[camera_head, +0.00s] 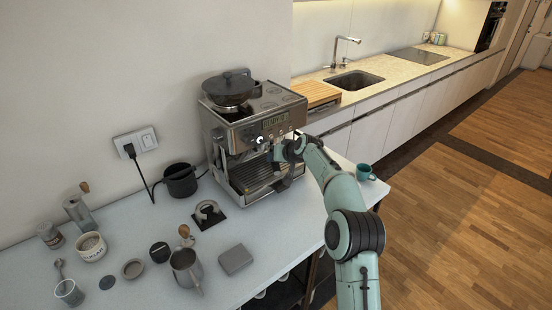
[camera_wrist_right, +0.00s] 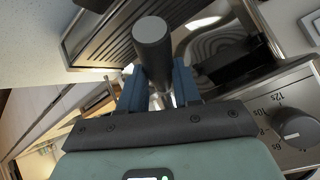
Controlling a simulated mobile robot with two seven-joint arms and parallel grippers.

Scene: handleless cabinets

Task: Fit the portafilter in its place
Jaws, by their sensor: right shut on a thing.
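The espresso machine (camera_head: 215,143) stands on the white counter against the wall. My right gripper (camera_head: 287,158) is at its front, below the control panel and above the drip tray (camera_head: 255,177). In the right wrist view the gripper (camera_wrist_right: 159,85) has its blue fingers shut on the portafilter's dark round handle (camera_wrist_right: 152,42). The handle's end points toward the camera. The portafilter's head and the machine's group are hidden, so I cannot tell whether it is seated. My left gripper is not in view.
A teal mug (camera_head: 364,172) stands at the counter's right edge. A machine knob (camera_wrist_right: 296,126) is close to the gripper.

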